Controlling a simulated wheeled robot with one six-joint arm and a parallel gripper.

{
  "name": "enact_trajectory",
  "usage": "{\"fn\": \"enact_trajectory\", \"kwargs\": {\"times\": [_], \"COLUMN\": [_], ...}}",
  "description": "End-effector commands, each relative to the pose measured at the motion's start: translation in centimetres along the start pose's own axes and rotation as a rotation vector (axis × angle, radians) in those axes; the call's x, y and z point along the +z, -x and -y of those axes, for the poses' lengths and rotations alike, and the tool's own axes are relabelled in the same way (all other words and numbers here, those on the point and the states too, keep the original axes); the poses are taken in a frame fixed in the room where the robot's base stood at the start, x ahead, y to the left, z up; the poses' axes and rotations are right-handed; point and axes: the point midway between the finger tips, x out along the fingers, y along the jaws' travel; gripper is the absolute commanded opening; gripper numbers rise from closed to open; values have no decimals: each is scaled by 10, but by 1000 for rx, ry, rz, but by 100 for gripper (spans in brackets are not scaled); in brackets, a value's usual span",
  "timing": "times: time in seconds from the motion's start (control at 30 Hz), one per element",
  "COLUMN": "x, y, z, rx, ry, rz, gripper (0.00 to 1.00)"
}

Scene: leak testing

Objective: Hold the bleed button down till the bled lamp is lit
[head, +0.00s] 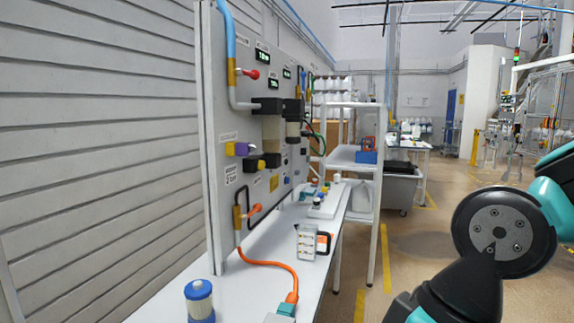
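The upright grey test panel (222,120) stands along the bench at the left, seen at a steep angle. A white box with small dark and coloured parts on top (326,205) sits on the bench. I cannot tell which part is the bleed button or the bled lamp; the labels are too small to read. A small blue round part (286,180) shows low on the panel. My teal and black arm is at the lower right, apart from the bench. My gripper is out of view.
The white bench (170,300) carries a blue-and-white filter cup (199,300), a clear container (307,242) and an orange hose (270,264). A red-handled valve (250,74) juts from the panel. A white shelf rack (366,190) and grey bin (398,188) stand beyond. The floor right of the bench is clear.

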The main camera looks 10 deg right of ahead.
Motion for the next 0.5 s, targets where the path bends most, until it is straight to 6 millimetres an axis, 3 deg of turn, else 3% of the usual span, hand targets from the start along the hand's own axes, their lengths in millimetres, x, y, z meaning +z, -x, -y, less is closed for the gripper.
{"fn": "enact_trajectory", "kwargs": {"times": [0.03,0.1,0.5], "x": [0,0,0], "y": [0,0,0], "z": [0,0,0], "rx": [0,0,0], "ry": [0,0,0], "rz": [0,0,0], "gripper": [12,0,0]}}
